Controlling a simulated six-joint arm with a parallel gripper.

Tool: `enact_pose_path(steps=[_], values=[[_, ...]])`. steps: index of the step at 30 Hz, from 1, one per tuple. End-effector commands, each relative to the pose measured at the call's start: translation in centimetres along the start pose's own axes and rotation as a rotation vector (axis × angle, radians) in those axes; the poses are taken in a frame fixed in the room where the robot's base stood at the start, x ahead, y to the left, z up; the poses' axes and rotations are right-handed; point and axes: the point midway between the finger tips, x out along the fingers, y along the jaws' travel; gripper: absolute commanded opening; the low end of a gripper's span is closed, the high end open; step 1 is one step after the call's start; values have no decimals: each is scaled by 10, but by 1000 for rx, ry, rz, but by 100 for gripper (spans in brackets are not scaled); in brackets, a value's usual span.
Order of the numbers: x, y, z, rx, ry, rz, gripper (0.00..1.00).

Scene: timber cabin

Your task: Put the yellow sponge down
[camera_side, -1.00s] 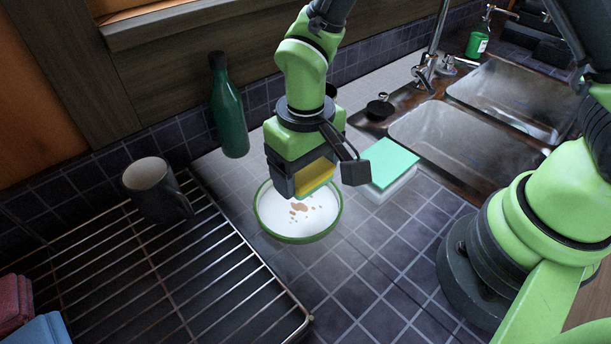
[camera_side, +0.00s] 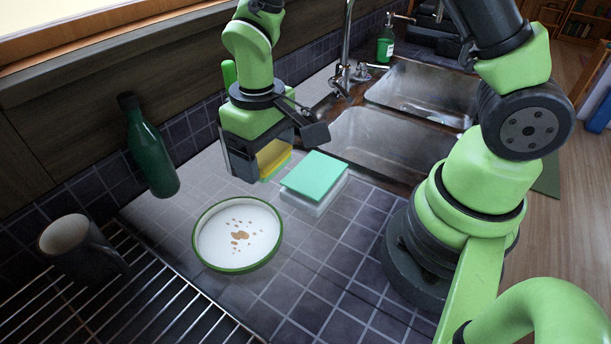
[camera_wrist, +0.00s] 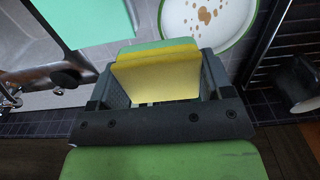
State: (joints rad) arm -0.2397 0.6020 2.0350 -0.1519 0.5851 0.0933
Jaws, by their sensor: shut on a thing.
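The yellow sponge (camera_side: 272,158) with a green layer is held between the jaws of my gripper (camera_side: 258,165). The sponge also shows in the wrist view (camera_wrist: 157,76), gripped between the two fingers of my gripper (camera_wrist: 158,82). In the side view my gripper hangs above the tiled counter, up and right of a round white dish with a green rim (camera_side: 199,240). The dish has brown spots in it. The sponge is clear of the dish. A pale box with a teal top (camera_side: 315,176) stands just right of the gripper.
A wire rack (camera_side: 150,305) and a dark mug (camera_side: 78,250) are at the lower left. A green bottle (camera_side: 150,155) stands by the wall. The metal sink (camera_side: 375,140) and a soap bottle (camera_side: 385,42) are behind at right. Counter tiles in front of the box are bare.

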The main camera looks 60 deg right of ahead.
Motion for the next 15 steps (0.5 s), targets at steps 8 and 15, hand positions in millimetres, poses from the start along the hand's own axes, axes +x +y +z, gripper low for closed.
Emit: enact_pose_path(steps=[8, 15], values=[[-31, 80, 24, 9, 1, 0, 51], [-10, 93, 34, -1, -10, -1, 51]])
